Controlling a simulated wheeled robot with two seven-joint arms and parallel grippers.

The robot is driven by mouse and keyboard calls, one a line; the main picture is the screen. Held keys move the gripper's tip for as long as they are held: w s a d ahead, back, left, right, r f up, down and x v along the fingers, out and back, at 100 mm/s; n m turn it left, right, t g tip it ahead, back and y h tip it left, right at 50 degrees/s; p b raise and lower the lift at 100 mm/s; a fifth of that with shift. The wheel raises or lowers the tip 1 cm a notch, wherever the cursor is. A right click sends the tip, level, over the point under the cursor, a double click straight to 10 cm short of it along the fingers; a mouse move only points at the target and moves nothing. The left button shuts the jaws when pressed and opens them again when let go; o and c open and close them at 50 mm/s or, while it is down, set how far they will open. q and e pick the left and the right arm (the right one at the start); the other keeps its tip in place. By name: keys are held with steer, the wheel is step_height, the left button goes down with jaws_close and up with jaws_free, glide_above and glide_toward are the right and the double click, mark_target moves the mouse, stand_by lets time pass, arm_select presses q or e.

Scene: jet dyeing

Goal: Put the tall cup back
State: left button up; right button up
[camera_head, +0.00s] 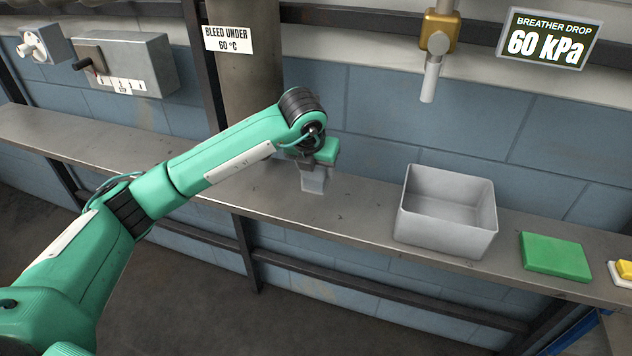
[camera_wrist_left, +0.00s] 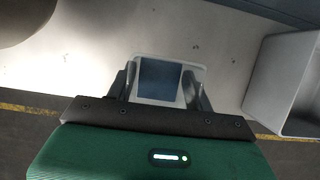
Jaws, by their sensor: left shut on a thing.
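The tall cup (camera_head: 314,183) is a small pale grey, square-sided cup at the middle of the metal shelf, upright. My left gripper (camera_head: 311,164) reaches down over it from above and is shut on it. In the left wrist view the cup's pale rim (camera_wrist_left: 196,69) and blue-grey inside show between the two fingers of the left gripper (camera_wrist_left: 163,88). The cup's base is at or very close to the shelf top; I cannot tell whether it touches. My right gripper is not in view.
The long metal shelf (camera_head: 360,208) runs along the blue wall. An open grey bin (camera_head: 447,237) stands right of the cup, then a green pad (camera_head: 555,255) and a yellow block (camera_head: 625,269). A spout (camera_head: 431,78) hangs above the bin. A post (camera_head: 245,75) rises behind my arm.

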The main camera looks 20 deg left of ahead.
mark_target(316, 185)
arm_select(q)
step_height(316, 185, down, 5)
steer(key=shift+f+p, duration=0.2)
steer(key=shift+p, duration=0.25)
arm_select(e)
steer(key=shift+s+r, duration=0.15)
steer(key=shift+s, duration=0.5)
arm_select(q)
steer(key=shift+f, duration=0.15)
steer(key=o, duration=1.1)
steer(key=shift+c, duration=0.2)
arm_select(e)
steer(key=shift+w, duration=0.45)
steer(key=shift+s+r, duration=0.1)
